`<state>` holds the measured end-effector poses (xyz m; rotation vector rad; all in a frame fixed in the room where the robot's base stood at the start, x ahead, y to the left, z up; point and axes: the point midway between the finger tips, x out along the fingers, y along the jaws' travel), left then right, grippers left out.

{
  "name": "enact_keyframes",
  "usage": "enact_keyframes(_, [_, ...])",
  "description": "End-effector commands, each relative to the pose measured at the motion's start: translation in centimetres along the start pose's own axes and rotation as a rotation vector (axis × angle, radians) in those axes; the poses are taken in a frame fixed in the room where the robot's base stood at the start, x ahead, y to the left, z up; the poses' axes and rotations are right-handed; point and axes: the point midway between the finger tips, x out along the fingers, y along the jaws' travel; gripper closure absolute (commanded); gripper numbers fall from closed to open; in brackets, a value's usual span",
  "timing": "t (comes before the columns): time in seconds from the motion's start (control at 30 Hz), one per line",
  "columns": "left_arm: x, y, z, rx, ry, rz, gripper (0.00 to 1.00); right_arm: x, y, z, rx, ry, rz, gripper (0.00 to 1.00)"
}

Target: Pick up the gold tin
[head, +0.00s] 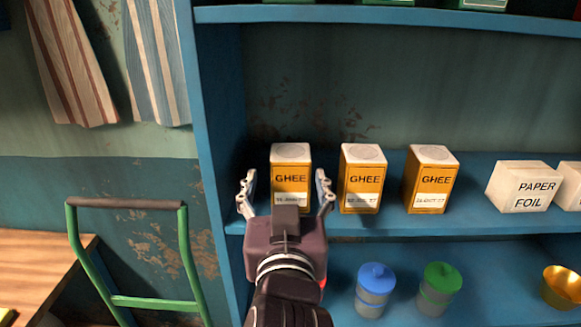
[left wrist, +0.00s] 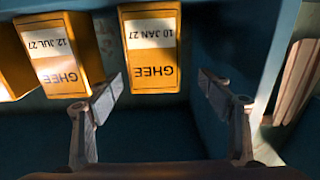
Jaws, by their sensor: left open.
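Three gold tins marked GHEE stand upright in a row on the blue middle shelf. The left tin (head: 291,165) is straight ahead of my left gripper (head: 286,180), which is open, with one finger toward each side of it. In the left wrist view this tin (left wrist: 150,50) appears upside down, dated 10 JAN 27, beyond the open fingertips (left wrist: 160,84). The middle tin (head: 361,180) stands to its right; in the left wrist view it (left wrist: 60,55) reads 12 JUL 27. The right tin (head: 431,180) is farther along. My right gripper is not in view.
White paper foil boxes (head: 523,187) stand at the right of the same shelf. Below are a blue-lidded jar (head: 375,290), a green-lidded jar (head: 438,289) and a brass bowl (head: 562,290). A blue shelf upright (head: 207,150) borders the left; a green frame (head: 140,302) stands beyond it.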

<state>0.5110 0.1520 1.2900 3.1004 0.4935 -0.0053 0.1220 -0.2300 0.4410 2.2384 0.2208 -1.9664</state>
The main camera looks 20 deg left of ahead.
Motion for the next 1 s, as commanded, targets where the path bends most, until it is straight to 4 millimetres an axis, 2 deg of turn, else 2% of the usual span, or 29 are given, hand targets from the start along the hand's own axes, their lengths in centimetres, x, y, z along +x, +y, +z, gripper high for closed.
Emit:
enact_keyframes(0.2, [2.5, 0.2, -0.1, 0.007, 0.000, -0.002, 0.28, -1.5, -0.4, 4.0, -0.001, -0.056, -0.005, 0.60])
enact_keyframes(0.33, [4.4, 0.6, 0.1, 0.010, 0.000, -0.003, 0.28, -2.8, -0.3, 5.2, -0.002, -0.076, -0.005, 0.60])
enact_keyframes(0.43, [5.8, 0.8, 0.2, 0.008, 0.002, -0.002, 0.28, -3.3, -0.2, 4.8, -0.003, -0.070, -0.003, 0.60])
enact_keyframes(0.53, [6.7, 0.8, 0.4, 0.005, -0.001, -0.001, 0.28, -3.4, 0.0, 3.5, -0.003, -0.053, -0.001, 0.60])
enact_keyframes(0.7, [6.9, 0.8, 0.6, 0.003, 0.000, 0.000, 0.28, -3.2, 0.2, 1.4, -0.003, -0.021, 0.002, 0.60])
enact_keyframes(0.8, [6.9, 0.8, 0.6, 0.003, 0.000, 0.000, 0.29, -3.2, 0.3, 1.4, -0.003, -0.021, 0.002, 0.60])
enact_keyframes(1.0, [6.9, 0.8, 0.6, 0.003, 0.000, 0.000, 0.51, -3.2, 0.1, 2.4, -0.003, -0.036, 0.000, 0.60])
